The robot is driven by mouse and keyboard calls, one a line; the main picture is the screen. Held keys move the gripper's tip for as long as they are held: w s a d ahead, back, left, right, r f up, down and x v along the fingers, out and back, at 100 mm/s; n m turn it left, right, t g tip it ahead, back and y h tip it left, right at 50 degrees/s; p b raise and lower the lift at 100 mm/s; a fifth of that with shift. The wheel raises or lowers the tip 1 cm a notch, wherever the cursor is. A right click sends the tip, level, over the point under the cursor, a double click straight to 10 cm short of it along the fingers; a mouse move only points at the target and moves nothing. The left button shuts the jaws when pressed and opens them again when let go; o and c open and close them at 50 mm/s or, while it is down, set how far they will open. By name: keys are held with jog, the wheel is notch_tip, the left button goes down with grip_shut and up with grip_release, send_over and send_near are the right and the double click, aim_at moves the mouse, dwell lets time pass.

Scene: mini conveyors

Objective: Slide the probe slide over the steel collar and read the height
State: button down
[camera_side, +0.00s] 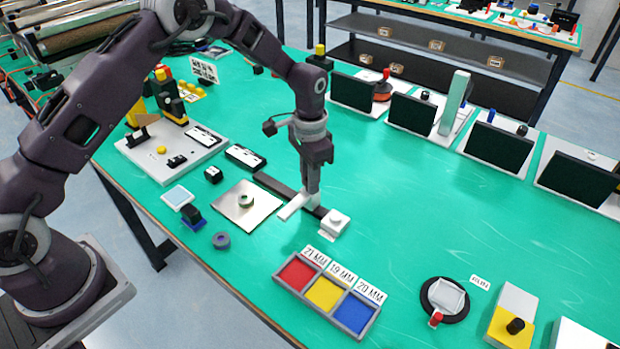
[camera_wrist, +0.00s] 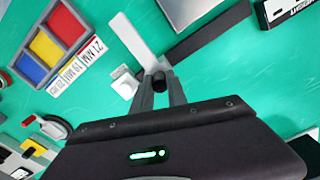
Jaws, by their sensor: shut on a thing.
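The probe slide (camera_side: 296,206) is a pale flat bar lying across a dark rail (camera_side: 273,185); its white arm also shows in the wrist view (camera_wrist: 137,40). My gripper (camera_side: 312,191) is shut on the probe slide's small black knob, which sits between the fingertips in the wrist view (camera_wrist: 159,84). A grey steel collar (camera_side: 245,200) stands on a square metal plate (camera_side: 236,217), left of the slide and apart from it. The collar is out of the wrist view, where only the plate's edge (camera_wrist: 195,10) shows. No height reading is legible.
A white block (camera_side: 335,221) stands at the rail's near end. A tray (camera_side: 326,304) with red, yellow and blue bins carries millimetre labels. Small boxes stand left of the plate.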

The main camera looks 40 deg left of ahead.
jog(key=a, duration=1.3)
jog(key=shift+a, duration=0.3)
jog(key=c, duration=1.4)
grip_release()
jog(key=shift+a, duration=0.1)
jog(key=shift+o, duration=0.4)
notch_tip(320, 180, up, 7)
jog(key=shift+r, duration=0.1)
